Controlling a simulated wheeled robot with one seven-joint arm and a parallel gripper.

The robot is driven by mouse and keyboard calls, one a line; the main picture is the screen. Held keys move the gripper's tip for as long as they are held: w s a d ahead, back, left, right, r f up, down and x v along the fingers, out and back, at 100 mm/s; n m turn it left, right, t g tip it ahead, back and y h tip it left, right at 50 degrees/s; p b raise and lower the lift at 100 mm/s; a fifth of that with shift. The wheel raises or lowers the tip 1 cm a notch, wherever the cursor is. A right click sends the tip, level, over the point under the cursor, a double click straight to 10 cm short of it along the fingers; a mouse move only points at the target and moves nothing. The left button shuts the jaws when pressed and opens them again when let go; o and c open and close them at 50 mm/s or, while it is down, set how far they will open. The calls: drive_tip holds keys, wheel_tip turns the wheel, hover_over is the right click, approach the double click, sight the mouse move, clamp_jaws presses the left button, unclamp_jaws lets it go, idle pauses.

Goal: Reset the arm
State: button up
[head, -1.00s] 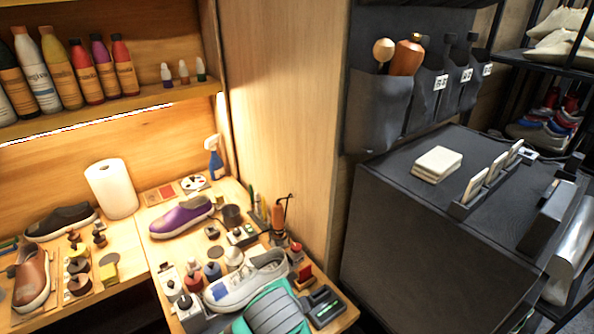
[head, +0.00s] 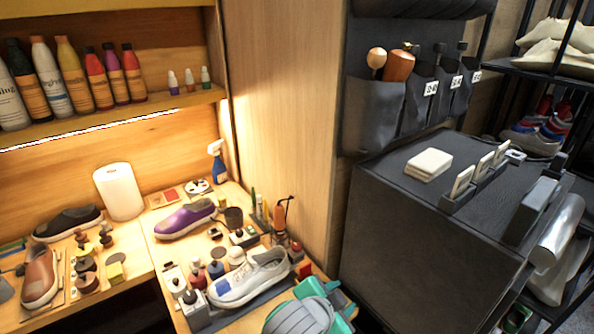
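A grey and teal part of my arm (head: 305,312) shows at the bottom edge, over the front right corner of the wooden bench. My gripper cannot be made out in the head view, so its state and anything in it are hidden. A light grey sneaker with a blue patch (head: 250,276) lies on a dark mat on the bench, just behind and left of the arm part.
A dark cabinet (head: 425,240) stands right.

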drive_tip(key=w+d+r+n+t+h, duration=0.2)
drive_tip(key=d+r+n+t+h, duration=0.25)
drive_tip(key=d+r, duration=0.4)
drive_tip(key=s+a+f+n+t+y, duration=0.2)
drive_tip(key=s+a+f+n+y, duration=0.2)
drive_tip(key=s+a+f+n, duration=0.25)
drive_tip(key=s+a+f+n+t+y, duration=0.3)
drive_tip(key=s+f+n+y, duration=0.3)
drive_tip(key=f, duration=0.3)
drive_tip(key=s+a+f+m, duration=0.1)
drive_tip(key=s+a+f, duration=0.1)
drive_tip(key=s, duration=0.5)
drive_tip(key=s+a+f+m+g, duration=0.1)
drive_tip(key=s+a, duration=0.3)
drive_tip(key=s, duration=0.4)
drive_tip(key=s+a+f+m+g, duration=0.1)
drive_tip(key=s+a+f+m, duration=0.1)
drive_tip(key=s, duration=0.5)
drive_tip(key=shift+s+a+f, duration=0.35)
drive_tip(key=shift+a+f, duration=0.2)
drive_tip(key=shift+f, duration=0.35)
drive_tip(key=shift+c, duration=0.9)
drive_tip(key=shift+w, duration=0.1)
